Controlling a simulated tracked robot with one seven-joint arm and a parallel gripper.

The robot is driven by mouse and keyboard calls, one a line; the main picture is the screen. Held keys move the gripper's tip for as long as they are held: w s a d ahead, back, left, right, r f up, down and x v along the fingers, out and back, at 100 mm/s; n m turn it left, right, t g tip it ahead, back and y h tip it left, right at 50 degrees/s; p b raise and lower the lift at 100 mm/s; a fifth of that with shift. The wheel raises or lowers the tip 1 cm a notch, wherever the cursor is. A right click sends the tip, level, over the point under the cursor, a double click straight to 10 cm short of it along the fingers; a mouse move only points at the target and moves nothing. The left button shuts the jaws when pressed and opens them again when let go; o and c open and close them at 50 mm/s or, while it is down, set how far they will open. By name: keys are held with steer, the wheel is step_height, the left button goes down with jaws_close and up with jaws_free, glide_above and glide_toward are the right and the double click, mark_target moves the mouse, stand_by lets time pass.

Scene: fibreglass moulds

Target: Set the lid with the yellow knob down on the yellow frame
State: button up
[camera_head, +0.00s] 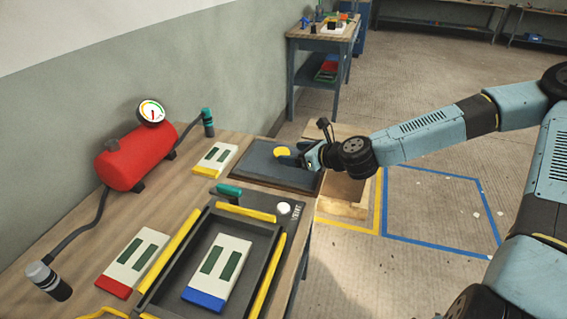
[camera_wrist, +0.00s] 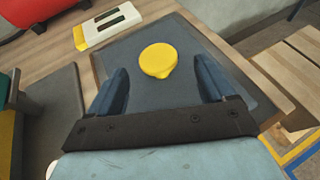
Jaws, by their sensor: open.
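The lid is a flat dark slab (camera_head: 262,166) at the far end of the bench; it also shows in the wrist view (camera_wrist: 215,45). Its round yellow knob (camera_head: 282,151) stands up from it and is seen from above in the wrist view (camera_wrist: 160,60). My gripper (camera_wrist: 160,68) is open, with a finger on either side of the knob and a gap on both sides. In the head view my gripper (camera_head: 297,156) is just right of the knob. The yellow frame (camera_head: 245,213), a dark tray with yellow bars along its rim, lies nearer on the bench.
A white panel with a blue end (camera_head: 219,273) lies inside the frame. Panels with red (camera_head: 136,260) and yellow (camera_head: 214,158) ends lie on the bench. A teal-handled part (camera_head: 229,190) and white button (camera_head: 284,208) sit between lid and frame. A red tank (camera_head: 137,160) stands by the wall.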

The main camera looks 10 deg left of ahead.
mark_target(282, 152)
steer(key=shift+x, duration=3.75)
steer(key=shift+s, duration=0.1)
steer(key=shift+c, duration=0.4)
steer(key=shift+r, duration=0.15)
jaws_close()
